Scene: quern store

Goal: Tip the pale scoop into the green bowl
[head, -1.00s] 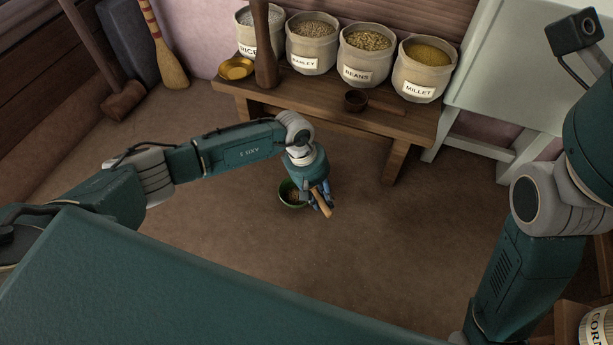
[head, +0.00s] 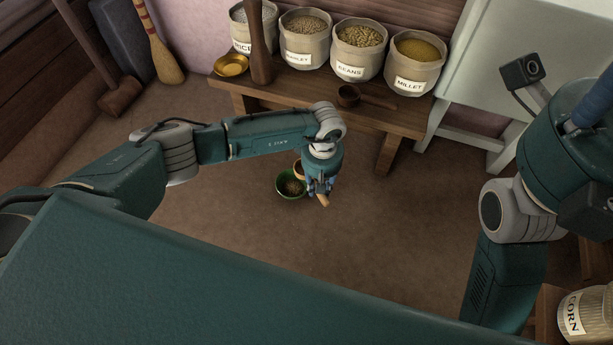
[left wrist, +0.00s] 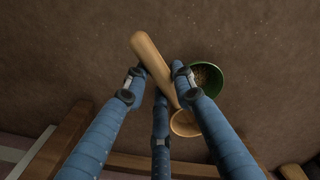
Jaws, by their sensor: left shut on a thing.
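The pale wooden scoop (head: 323,200) is held in my left gripper (head: 318,187), low over the floor. In the left wrist view, the fingers are closed around the scoop's handle (left wrist: 150,55). The scoop's round cup (left wrist: 185,123) lies beyond the fingers, close beside the green bowl. The green bowl (head: 281,192) stands on the floor just left of my left gripper and has brownish grain in it; it also shows in the left wrist view (left wrist: 217,87), partly behind a finger. I cannot tell whether the cup touches its rim. Part of my right gripper shows at the right edge.
A low wooden bench (head: 285,88) behind holds several grain sacks, a brass dish (head: 231,65) and a dark ladle (head: 349,95). A mallet (head: 120,98) and a broom (head: 168,68) lean at the left. A corn sack (head: 590,312) is at lower right. The floor around the bowl is clear.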

